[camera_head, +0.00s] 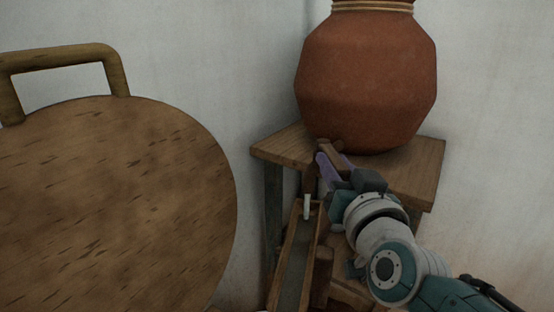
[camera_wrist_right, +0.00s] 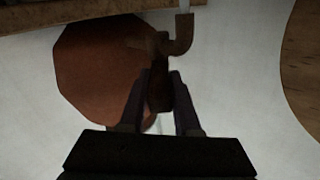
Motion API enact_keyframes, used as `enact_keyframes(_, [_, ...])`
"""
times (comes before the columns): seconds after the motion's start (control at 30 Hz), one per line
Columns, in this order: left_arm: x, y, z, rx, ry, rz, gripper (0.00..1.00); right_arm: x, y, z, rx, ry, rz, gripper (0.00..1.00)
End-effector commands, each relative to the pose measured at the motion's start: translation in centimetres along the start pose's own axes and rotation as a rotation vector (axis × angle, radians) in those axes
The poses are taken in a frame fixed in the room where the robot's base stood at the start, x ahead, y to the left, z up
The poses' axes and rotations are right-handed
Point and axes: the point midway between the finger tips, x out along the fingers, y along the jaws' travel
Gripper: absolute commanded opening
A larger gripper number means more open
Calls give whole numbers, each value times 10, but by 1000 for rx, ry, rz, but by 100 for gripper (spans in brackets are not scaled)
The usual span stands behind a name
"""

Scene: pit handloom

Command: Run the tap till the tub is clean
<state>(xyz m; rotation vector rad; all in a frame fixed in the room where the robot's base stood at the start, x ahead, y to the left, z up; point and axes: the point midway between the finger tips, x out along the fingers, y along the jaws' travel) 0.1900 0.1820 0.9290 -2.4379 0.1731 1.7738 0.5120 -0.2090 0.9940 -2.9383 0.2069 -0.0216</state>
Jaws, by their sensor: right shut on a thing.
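A large reddish clay pot (camera_head: 368,75) stands on a wooden stand (camera_head: 415,165). A brown wooden tap (camera_head: 331,150) sits low on its front. My right gripper (camera_head: 336,163) is shut on the tap's handle; the right wrist view also shows the handle (camera_wrist_right: 160,92) between the fingers. The bent spout (camera_wrist_right: 181,42) has a pale strip (camera_wrist_right: 184,5) at its mouth, which looks like running water. A short pale strip (camera_head: 307,207) also shows over a long wooden trough (camera_head: 281,288). I cannot identify the tub for certain or tell its dirt. My left gripper is out of view.
A big round brown wooden piece with a handle (camera_head: 110,200) fills the left side, close to me. Pale walls stand behind the stand and meet in a corner. My right forearm covers part of the stand's lower area.

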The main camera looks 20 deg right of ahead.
Motion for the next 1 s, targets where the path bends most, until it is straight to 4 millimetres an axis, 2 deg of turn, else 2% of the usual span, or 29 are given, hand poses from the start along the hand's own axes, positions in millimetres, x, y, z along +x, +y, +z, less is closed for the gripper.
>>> enact_keyframes(0.23, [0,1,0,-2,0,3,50,0,-1,1,0,-3,-2,0])
enact_keyframes(0.27, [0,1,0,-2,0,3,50,0,-1,1,0,-3,-2,33])
enact_keyframes(0.5, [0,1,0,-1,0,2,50,0,0,0,0,-2,-1,60])
enact_keyframes(0.83, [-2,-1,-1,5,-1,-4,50,-4,0,0,0,-1,-1,61])
enact_keyframes(1.0, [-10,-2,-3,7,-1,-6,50,-28,0,-2,-1,-5,0,61])
